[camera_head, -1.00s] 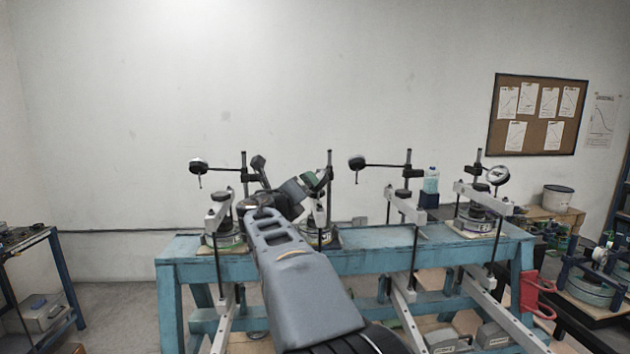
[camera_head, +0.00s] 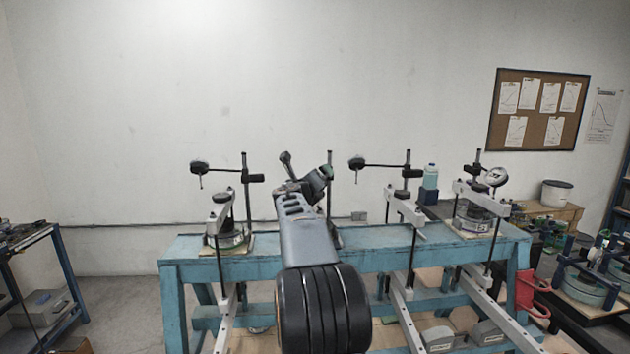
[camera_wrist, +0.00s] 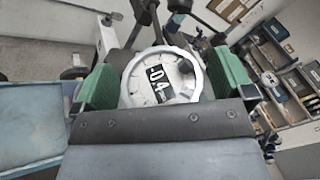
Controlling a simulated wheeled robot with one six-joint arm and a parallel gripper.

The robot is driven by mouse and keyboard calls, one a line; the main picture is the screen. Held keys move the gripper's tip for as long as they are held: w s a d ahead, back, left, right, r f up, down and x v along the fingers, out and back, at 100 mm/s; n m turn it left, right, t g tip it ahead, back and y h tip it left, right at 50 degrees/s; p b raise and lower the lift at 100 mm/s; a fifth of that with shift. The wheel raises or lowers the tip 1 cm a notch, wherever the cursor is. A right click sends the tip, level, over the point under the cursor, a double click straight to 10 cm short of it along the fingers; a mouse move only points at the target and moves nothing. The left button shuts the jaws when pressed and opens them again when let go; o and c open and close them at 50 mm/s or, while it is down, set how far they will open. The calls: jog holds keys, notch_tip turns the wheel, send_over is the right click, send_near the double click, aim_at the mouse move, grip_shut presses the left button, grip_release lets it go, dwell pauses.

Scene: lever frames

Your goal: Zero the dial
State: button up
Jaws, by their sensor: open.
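A round dial gauge (camera_wrist: 183,88) with a white face and pale rim sits between the green finger pads of my gripper (camera_wrist: 163,80) in the wrist view. Its tilted black display seems to read 0.4 with a mark in front. My gripper is open, with one pad on each side of the dial; I cannot tell whether either pad touches the rim. In the head view my gripper (camera_head: 318,182) is at the second stand (camera_head: 330,215) from the left, and my arm hides that dial and most of its apparatus.
The blue bench (camera_head: 205,268) also carries a left dial (camera_head: 199,167), a third dial (camera_head: 356,163) and a right dial (camera_head: 497,176), each on a stand with lever arms. A bottle (camera_head: 430,178) stands behind the bench. A red bracket (camera_head: 528,294) is at its right end.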

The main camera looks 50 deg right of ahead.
jog(key=shift+c, duration=0.5)
jog(key=c, duration=0.8)
jog(key=shift+f+m+g+h+b, duration=0.4)
jog(key=shift+m+h+b, duration=0.1)
jog(key=shift+b, duration=0.65)
jog(key=shift+c, duration=0.2)
jog(key=shift+w+m+g+h+b, duration=0.1)
jog(key=shift+m+g+h+b, duration=0.4)
jog(key=shift+b, duration=0.25)
jog(key=shift+r+m+g+h+b, duration=0.25)
jog(key=shift+m+g+h, duration=0.3)
jog(key=shift+m+g, duration=0.35)
jog(key=shift+r+m+g+h+b, duration=0.2)
jog(key=shift+m+g+h, duration=0.35)
jog(key=shift+m+g, duration=0.3)
jog(key=o, duration=0.9)
jog(key=shift+o, duration=0.2)
